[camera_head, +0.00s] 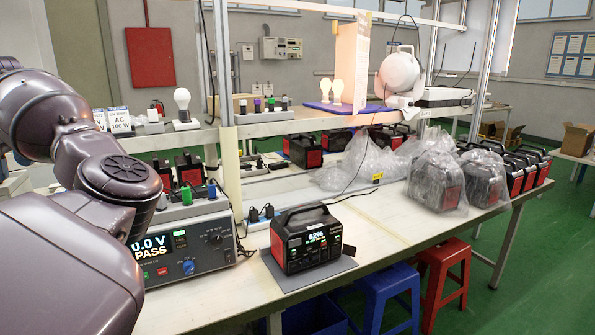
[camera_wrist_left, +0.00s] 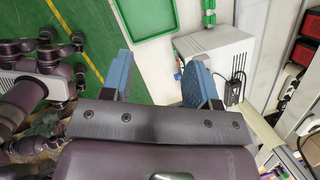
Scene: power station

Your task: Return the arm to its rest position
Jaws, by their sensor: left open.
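My left arm (camera_head: 95,190) comes in from the left in the head view and fills the left side. Its gripper is outside that view. In the left wrist view my left gripper (camera_wrist_left: 161,82) has its two blue-padded fingers wide apart, with nothing between them. Green floor, a green tray and a light grey box show beyond the fingers. My right gripper is in neither view.
A black and red power station (camera_head: 307,240) stands on a grey mat (camera_head: 335,268) on the bench. A tester (camera_head: 182,248) reading PASS is close beside my left arm. Bagged units (camera_head: 437,180) stand at right.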

